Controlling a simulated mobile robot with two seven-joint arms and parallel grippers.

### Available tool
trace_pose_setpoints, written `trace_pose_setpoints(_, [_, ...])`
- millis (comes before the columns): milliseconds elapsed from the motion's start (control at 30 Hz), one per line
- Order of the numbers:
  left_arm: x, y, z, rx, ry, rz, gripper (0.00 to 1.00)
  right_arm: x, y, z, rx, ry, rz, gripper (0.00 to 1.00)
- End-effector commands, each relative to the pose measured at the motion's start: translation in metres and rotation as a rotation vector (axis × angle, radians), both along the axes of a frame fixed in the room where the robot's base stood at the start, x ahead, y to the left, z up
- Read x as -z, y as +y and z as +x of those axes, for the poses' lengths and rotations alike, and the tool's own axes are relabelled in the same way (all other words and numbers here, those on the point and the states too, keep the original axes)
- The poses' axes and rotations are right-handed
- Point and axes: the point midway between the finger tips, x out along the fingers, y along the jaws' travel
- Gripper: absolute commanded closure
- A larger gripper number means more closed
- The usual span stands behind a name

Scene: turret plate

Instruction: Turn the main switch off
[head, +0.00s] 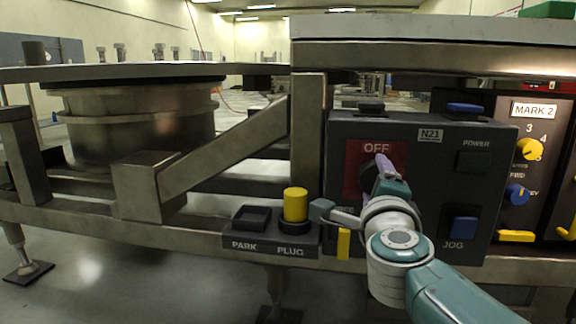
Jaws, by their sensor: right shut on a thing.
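The main switch's red plate (354,160) is on the dark N21 control box (415,128), with the word OFF readable at its top. A dark knob (366,178) shows partly at the plate's centre. My right gripper (380,172) is at the plate, shut on the switch knob. The gripper and wrist hide most of the knob and the lower part of the plate, so I cannot tell which way the knob points. My left gripper is not in view.
A yellow plug (295,204) stands upright in the PLUG side of a low block (270,243), beside the empty PARK recess. POWER (473,160) and blue JOG (464,224) buttons are right of my wrist. A MARK 2 panel (534,110) stands further right. A steel frame and turret (140,120) fill the left.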

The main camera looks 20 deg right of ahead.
Motion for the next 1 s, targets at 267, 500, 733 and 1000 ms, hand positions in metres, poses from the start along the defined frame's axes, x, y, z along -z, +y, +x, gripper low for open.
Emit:
trace_pose_setpoints(267, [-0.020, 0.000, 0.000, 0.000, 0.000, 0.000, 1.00, -0.003, 0.000, 0.000, 0.000, 0.139, -0.224, 0.84])
trace_pose_setpoints(500, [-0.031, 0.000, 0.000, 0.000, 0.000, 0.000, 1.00, -0.002, 0.000, 0.000, 0.001, 0.257, -0.419, 0.84])
trace_pose_setpoints(733, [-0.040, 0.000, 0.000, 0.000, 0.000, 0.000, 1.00, -0.001, 0.000, 0.000, 0.000, 0.365, -0.596, 0.84])
trace_pose_setpoints(1000, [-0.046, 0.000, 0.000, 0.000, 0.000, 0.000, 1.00, -0.001, 0.000, 0.000, 0.000, 0.463, -0.756, 0.84])
